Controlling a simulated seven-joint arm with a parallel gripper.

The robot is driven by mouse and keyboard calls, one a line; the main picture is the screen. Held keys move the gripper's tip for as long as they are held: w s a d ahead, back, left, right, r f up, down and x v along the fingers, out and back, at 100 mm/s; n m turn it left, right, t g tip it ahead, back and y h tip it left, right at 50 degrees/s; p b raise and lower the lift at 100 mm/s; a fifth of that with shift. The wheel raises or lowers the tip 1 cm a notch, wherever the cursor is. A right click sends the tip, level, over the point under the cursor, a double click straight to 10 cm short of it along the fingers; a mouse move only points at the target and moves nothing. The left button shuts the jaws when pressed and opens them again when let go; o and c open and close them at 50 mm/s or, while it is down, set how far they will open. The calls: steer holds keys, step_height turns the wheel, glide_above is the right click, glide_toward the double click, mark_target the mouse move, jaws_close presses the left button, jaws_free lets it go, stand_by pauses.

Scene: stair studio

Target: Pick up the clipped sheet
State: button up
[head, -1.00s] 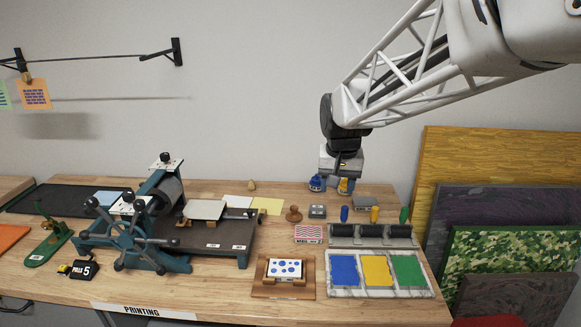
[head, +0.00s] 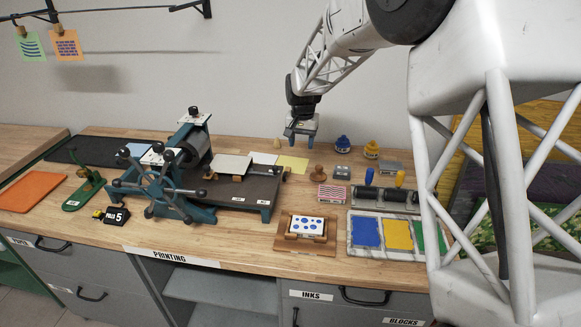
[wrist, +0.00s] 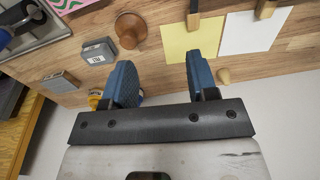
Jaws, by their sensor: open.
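A yellow sheet (head: 292,164) and a white sheet (head: 263,158) lie side by side at the back of the wooden table. In the wrist view, a wooden piece like a clip sits on the edge of the yellow sheet (wrist: 193,40) and another on the white sheet (wrist: 253,30). A green sheet (head: 30,47) and an orange sheet (head: 66,45) hang from pegs on a wall rail. I cannot tell which sheet the task means. My gripper (head: 301,136) is open and empty, above and behind the table sheets; its blue fingertips (wrist: 160,68) touch nothing.
A press (head: 165,185) with a flat bed stands left of the sheets. A wooden stamp (head: 318,172), ink bottles (head: 342,145) and ink pads (head: 367,232) stand to the right. A small wooden peg (head: 277,143) stands behind the sheets, close to my gripper.

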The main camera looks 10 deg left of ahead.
glide_above(288, 168)
steer(key=f, duration=0.5)
steer(key=shift+w+a+f, duration=0.2)
steer(key=shift+a+f, duration=0.05)
steer(key=shift+f, duration=0.15)
steer(key=shift+f, duration=1.3)
steer(key=shift+f, duration=0.1)
steer(key=shift+d+f, duration=0.2)
steer(key=shift+f, duration=2.3)
jaws_close()
